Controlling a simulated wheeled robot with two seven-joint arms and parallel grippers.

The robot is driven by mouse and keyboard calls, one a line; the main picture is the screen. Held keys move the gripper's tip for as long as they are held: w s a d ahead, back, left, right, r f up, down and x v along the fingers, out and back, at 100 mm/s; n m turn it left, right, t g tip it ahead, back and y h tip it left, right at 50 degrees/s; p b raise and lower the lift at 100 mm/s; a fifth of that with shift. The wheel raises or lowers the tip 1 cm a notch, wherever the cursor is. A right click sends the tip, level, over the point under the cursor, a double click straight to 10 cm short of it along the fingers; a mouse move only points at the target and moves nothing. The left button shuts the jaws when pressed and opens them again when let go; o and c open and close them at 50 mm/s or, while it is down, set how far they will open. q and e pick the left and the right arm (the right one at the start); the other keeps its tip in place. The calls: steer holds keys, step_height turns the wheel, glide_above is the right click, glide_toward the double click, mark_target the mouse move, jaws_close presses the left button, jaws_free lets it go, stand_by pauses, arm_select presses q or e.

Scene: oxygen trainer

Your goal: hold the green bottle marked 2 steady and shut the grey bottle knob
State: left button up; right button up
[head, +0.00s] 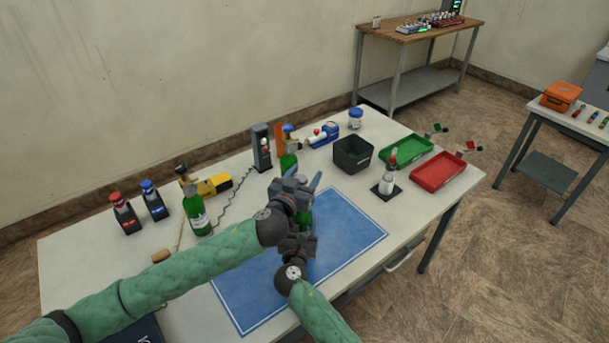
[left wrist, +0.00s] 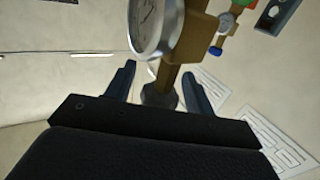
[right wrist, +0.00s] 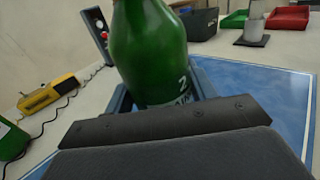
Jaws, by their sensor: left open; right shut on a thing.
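The green bottle marked 2 (right wrist: 150,55) stands upright between the fingers of my right gripper (right wrist: 160,85), which is shut on it. In the head view the bottle (head: 305,216) is mostly hidden behind my grippers, over the blue mat (head: 345,225). My left gripper (head: 308,182) is above it, open. In the left wrist view the dark grey bottle knob (left wrist: 160,97) sits between the open fingers of the left gripper (left wrist: 158,80); I cannot tell whether they touch it. A round gauge (left wrist: 153,25) and brass fitting (left wrist: 196,38) are just beyond the knob.
Another green bottle (head: 198,215) stands left, and one with a blue top (head: 289,162) stands behind my grippers. A black bin (head: 353,154), green tray (head: 406,150) and red tray (head: 438,172) are at the right. The mat's right part is clear.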

arm_select(q)
steer(key=shift+w, duration=0.1)
steer(key=shift+c, duration=0.2)
steer(key=c, duration=0.9)
